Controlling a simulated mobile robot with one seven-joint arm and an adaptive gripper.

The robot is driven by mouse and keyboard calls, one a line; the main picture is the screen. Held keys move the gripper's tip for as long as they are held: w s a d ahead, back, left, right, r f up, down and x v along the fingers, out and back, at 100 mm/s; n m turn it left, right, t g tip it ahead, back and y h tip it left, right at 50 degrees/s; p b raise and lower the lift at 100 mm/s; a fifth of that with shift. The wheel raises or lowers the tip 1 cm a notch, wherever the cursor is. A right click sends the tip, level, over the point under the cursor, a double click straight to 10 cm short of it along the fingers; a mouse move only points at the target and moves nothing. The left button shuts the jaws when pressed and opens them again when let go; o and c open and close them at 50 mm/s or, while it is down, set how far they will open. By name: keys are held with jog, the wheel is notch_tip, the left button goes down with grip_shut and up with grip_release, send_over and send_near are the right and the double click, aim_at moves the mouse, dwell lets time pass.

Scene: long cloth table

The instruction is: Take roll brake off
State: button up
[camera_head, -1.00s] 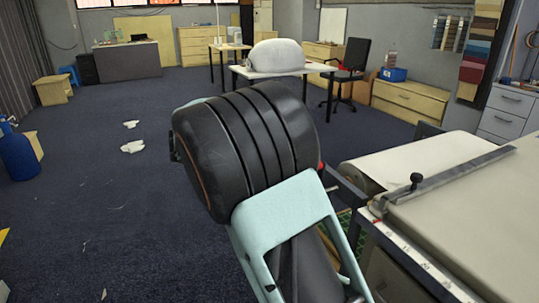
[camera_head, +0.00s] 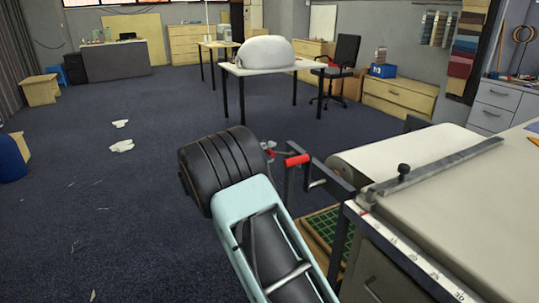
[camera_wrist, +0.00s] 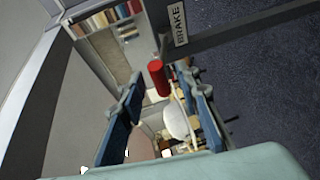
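The brake lever's red grip (camera_head: 297,160) sticks out from a dark metal frame (camera_head: 335,177) at the near end of the white cloth roll (camera_head: 405,152). In the wrist view the red grip (camera_wrist: 158,78) shows near the fingertips, and a "BRAKE" label (camera_wrist: 179,24) is on the dark bar beside it. My gripper (camera_wrist: 164,92) is open, with its two blue-padded fingers apart. The red grip appears between the fingertips in that picture; whether it is in reach or beyond them I cannot tell. In the head view my arm's black joint hides most of the gripper.
The long cloth table (camera_head: 470,215) with a metal rail (camera_head: 430,172) and ruler edge lies at right. A green gridded mat (camera_head: 325,232) in a wooden frame is below the lever. The carpet at left is open, with white scraps (camera_head: 121,146). A white table (camera_head: 268,69) stands behind.

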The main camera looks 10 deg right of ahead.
jog(key=shift+x, duration=0.85)
jog(key=shift+c, duration=0.5)
grip_shut()
